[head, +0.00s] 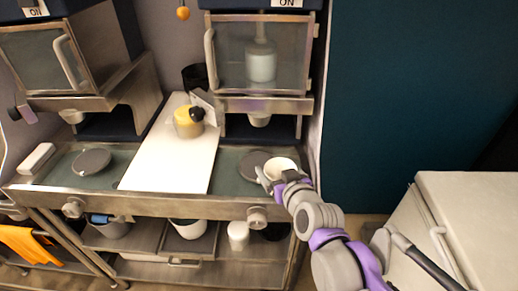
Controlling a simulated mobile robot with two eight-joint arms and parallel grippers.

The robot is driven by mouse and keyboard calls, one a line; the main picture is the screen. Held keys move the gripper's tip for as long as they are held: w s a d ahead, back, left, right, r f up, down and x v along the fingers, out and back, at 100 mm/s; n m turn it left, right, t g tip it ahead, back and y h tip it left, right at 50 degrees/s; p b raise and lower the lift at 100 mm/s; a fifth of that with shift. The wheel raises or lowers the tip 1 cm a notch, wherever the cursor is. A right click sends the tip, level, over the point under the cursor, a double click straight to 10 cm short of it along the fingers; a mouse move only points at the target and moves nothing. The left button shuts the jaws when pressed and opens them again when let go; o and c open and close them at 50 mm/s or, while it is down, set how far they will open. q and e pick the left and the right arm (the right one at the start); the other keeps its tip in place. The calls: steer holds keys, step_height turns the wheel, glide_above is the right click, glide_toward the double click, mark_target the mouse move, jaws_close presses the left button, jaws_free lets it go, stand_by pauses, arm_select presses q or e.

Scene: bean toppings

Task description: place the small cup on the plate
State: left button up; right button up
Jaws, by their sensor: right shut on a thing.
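The small white cup (281,163) is at the right end of the counter, tilted so that its open top faces me. My right gripper (269,181) is shut on the near left side of the cup. A dark round plate (251,164) lies on the counter just left of the cup and partly behind it. I cannot tell whether the cup touches the plate or the counter. A second grey round disc (91,161) lies on the left part of the counter. My left gripper is out of view.
A white board (165,160) covers the middle of the counter, with a yellow-topped container (187,121) at its back. A dispenser machine (262,60) stands behind the plate. A white cabinet (470,215) stands at the right. The counter's front edge (160,205) runs below.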

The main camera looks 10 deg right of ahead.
steer(key=w, duration=0.5)
steer(key=w+a, duration=0.1)
steer(key=w, duration=0.9)
steer(key=shift+w+a, duration=0.15)
steer(key=shift+w, duration=0.15)
steer(key=shift+w+f, duration=0.15)
steer(key=shift+w, duration=0.1)
steer(key=shift+f, duration=1.65)
steer(key=shift+f, duration=0.2)
steer(key=o, duration=1)
steer(key=shift+r, duration=0.1)
